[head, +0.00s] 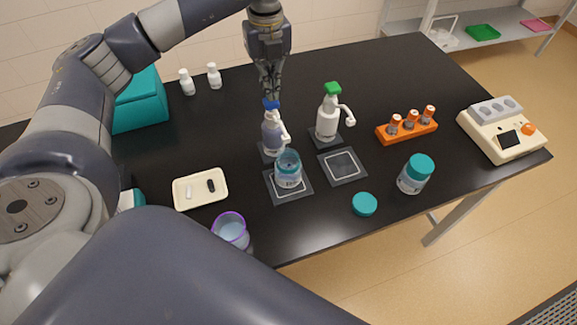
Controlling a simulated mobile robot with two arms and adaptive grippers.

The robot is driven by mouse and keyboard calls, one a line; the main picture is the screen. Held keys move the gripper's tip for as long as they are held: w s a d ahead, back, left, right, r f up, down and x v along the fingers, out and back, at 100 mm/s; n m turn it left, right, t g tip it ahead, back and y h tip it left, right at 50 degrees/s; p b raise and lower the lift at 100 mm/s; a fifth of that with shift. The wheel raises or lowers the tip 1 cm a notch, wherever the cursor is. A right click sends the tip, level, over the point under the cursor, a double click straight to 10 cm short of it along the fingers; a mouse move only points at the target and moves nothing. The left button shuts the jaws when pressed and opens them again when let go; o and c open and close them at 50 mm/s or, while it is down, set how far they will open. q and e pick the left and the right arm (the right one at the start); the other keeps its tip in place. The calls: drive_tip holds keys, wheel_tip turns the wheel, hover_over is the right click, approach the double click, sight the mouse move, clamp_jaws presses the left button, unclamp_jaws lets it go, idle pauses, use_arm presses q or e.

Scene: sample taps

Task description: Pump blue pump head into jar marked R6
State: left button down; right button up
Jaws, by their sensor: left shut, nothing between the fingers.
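The pump bottle with the blue pump head (271,104) stands on a dark pad near the middle of the black table, its nozzle pointing front right. An open clear jar (289,175) stands on the square mat (273,189) in front of it, close to the nozzle. It holds some liquid and has a label too small to read, so I cannot confirm R6. My left gripper (271,94) points down with shut, empty fingers, right at the top of the blue pump head; I cannot tell whether they touch. My right gripper is out of view.
A green-headed pump bottle (327,121) stands to the right, with an empty mat (342,165) before it. A lidded jar (412,179), a loose teal lid (364,204), an orange vial rack (408,133) and a cream device (490,136) are farther right. A tray (180,202) and purple-rimmed cup (231,230) are left.

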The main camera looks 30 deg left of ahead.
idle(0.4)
use_arm(q)
wheel_tip(320, 180, up, 6)
drive_tip(key=p, duration=0.4)
drive_tip(key=shift+f, duration=0.1)
idle(0.6)
